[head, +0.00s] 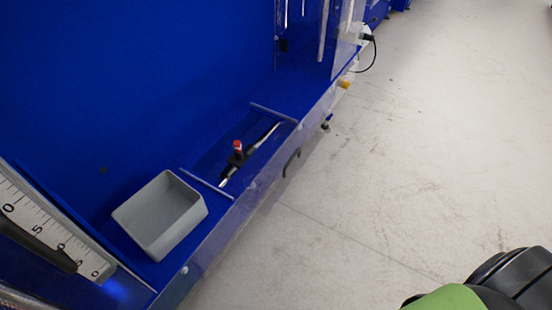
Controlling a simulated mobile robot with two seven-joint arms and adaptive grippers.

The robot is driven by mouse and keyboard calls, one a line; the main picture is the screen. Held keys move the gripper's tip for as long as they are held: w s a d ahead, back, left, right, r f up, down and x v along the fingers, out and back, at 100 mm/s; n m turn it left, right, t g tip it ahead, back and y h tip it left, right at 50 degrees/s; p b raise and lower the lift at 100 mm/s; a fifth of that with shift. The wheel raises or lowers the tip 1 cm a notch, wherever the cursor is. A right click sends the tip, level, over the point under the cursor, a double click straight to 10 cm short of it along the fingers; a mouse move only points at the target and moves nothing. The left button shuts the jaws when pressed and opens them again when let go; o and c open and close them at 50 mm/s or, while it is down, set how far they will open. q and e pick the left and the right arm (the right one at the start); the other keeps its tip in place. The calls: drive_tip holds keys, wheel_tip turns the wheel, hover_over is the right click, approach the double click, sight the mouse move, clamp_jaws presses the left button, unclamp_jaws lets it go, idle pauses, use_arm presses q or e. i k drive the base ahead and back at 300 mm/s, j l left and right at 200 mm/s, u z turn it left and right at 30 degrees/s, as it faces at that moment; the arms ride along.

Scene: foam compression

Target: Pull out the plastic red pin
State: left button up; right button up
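A small red pin (237,145) stands up from a black fitting (235,158) on a thin metal rod (262,138). The rod lies slantwise in a recess of the blue machine, between two low crossbars. Only the top of the pin shows clearly. Neither gripper can be made out in the head view. A black and green shape shows at the bottom right corner, well apart from the pin.
A grey open bin (160,215) sits on the blue ledge left of the recess. A ruler scale (45,228) is at far left. A clear panel (232,207) edges the ledge front. The pale floor (420,140) at right is clear.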

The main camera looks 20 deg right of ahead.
sight(237, 145)
drive_tip(key=u, duration=0.4)
drive_tip(key=l+u, duration=0.7)
drive_tip(key=u, duration=0.2)
drive_tip(key=k+l+u, duration=0.1)
drive_tip(key=l+u, duration=0.35)
drive_tip(key=k+l+u, duration=0.1)
drive_tip(key=u, duration=0.35)
drive_tip(key=k+l, duration=0.3)
drive_tip(key=l, duration=0.15)
drive_tip(key=k+l+u, duration=0.15)
drive_tip(key=l, duration=0.3)
drive_tip(key=k+l, duration=0.4)
